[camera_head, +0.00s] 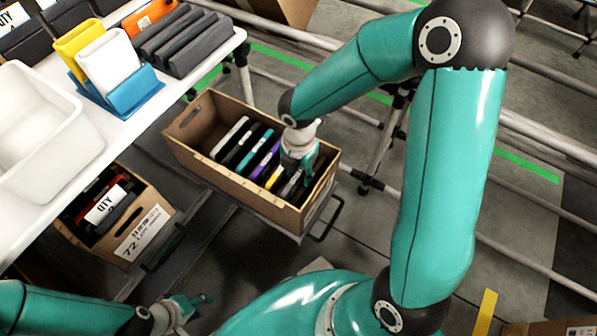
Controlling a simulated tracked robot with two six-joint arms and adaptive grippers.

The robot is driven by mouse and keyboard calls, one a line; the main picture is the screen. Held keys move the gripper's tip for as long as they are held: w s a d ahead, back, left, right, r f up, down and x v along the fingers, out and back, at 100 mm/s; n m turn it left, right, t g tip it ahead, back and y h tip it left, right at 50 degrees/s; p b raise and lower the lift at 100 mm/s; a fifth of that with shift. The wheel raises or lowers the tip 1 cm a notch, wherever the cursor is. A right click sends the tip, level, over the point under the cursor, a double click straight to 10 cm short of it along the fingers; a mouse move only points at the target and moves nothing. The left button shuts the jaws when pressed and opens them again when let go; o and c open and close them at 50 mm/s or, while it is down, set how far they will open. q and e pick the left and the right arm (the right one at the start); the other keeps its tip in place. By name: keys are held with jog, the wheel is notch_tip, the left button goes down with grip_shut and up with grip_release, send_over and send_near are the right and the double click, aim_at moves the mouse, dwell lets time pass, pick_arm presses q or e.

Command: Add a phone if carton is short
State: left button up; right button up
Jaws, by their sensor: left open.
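An open brown carton (232,187) sits tilted in the middle of the head view. It holds a row of upright phones, among them a white one (230,138), a teal one (254,150), a purple one (265,160) and a yellow one (275,178). My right gripper (300,175) reaches down into the right part of this carton, over darker phones; its fingertips are largely hidden. A second carton (140,236) at lower left holds red and dark phones and a QTY card (105,204). My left gripper (190,307) is open and empty at the bottom, below this second carton.
A white table (150,110) at upper left bears a white bin (40,135), a blue holder (135,92) with a white and a yellow phone, an orange item (150,15) and a dark slotted rack (190,45). Metal rails cross the background. Floor between the cartons is partly open.

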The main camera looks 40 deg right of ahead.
dwell(0.3)
notch_tip(320, 180, up, 12)
dwell(0.5)
jog(key=shift+w, duration=0.1)
notch_tip(320, 180, up, 7)
jog(key=p, duration=0.7)
jog(key=shift+f, duration=0.1)
